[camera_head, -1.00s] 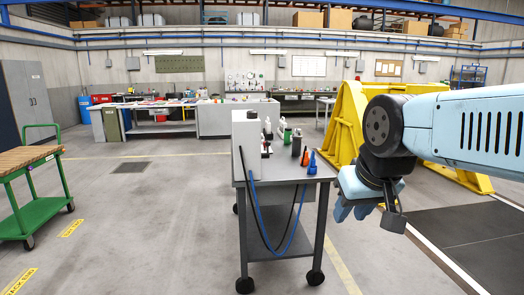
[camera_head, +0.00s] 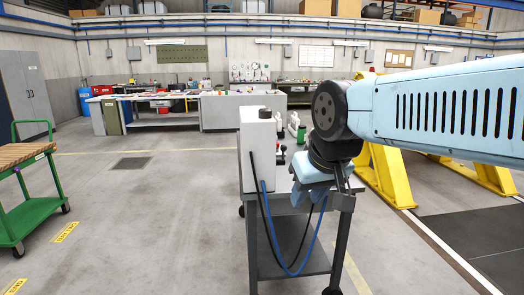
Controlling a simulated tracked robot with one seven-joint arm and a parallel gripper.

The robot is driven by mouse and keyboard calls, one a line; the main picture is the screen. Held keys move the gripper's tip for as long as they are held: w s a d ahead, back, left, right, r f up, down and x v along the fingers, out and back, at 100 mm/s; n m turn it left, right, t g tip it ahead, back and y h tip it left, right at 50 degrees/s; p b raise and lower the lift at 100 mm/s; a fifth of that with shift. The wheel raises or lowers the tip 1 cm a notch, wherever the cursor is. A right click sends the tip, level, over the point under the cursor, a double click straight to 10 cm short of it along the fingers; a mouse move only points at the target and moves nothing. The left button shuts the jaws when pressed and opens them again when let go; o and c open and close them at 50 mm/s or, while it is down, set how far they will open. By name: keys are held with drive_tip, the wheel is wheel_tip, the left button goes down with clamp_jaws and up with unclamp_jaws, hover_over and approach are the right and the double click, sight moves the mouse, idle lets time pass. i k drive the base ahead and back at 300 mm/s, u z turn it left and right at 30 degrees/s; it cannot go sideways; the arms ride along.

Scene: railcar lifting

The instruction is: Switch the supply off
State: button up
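A pale grey box (camera_head: 255,155), which looks like the supply unit, stands on the left part of a grey wheeled cart (camera_head: 288,262). It has a dark round cap or knob (camera_head: 265,113) on top. A black and a blue hose (camera_head: 268,235) hang from it. Small levers with dark and red knobs (camera_head: 282,152) show just right of the box. My gripper (camera_head: 310,199) is right of the box, over the cart top, and hides much of that top. It points down and away from me, and its finger gap is not clear. I see nothing held. No switch marking is readable.
A green cart with a wooden top (camera_head: 22,155) stands at the left. A yellow frame (camera_head: 388,180) stands right of the cart, partly behind my arm. Workbenches (camera_head: 165,120) line the back. The floor left of the cart is clear.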

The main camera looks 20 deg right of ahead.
sight(283, 154)
drive_tip(key=z, duration=0.3)
drive_tip(key=i, duration=1.15)
drive_tip(key=z, duration=0.6)
